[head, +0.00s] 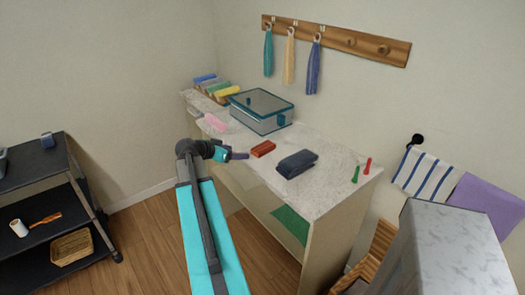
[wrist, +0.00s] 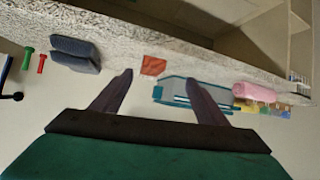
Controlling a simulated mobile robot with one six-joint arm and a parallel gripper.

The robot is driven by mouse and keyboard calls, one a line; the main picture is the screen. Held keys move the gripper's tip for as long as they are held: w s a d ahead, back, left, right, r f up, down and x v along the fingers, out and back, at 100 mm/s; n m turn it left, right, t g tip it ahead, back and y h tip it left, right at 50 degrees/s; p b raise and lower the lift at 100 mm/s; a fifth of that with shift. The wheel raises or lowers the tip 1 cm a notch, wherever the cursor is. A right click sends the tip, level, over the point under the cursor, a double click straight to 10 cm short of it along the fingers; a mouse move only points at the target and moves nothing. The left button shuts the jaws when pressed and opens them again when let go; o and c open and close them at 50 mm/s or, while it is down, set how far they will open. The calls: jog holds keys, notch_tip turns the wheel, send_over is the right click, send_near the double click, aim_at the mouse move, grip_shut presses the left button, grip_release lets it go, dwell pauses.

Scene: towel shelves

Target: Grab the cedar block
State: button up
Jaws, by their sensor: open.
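The cedar block is probably the small reddish-brown block (head: 262,149) lying on the speckled counter (head: 325,188). The wrist view, which appears upside down, shows the block (wrist: 153,65) between and beyond my fingertips. My gripper (head: 240,156) is just left of the block in the head view, apart from it. In the wrist view my gripper (wrist: 160,78) has its two dark fingers spread, with nothing held between them.
A dark folded towel (head: 297,163) lies right of the block, with green (head: 355,174) and red (head: 367,166) pegs beyond. A teal-edged clear box (head: 262,110) stands behind. A pink towel (head: 214,122) lies left. Some bare counter surrounds the block.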

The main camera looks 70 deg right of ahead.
jog(key=shift+s+d+r+m, duration=0.25)
jog(key=shift+s+d+r, duration=0.2)
jog(key=shift+r, duration=0.2)
jog(key=shift+s+d+r+m, duration=0.25)
jog(key=shift+s+d+r, duration=0.15)
jog(key=shift+r, duration=0.2)
jog(key=shift+f, duration=0.1)
jog(key=p, duration=0.2)
send_near(262, 147)
jog(key=x, duration=0.3)
jog(key=shift+w+d+f, duration=0.1)
jog(key=shift+w, duration=0.2)
jog(key=shift+s+d+f, duration=0.15)
jog(key=shift+d+f, duration=0.05)
jog(key=shift+s+d+f+g+p, duration=0.15)
jog(key=shift+s+d+f+p, duration=0.1)
jog(key=shift+d+p, duration=0.3)
jog(key=shift+s+d+f+g+p, duration=0.2)
jog(key=shift+d+p, duration=0.2)
jog(key=shift+p, duration=0.2)
jog(key=shift+p+x, duration=0.5)
jog(key=shift+x, duration=0.95)
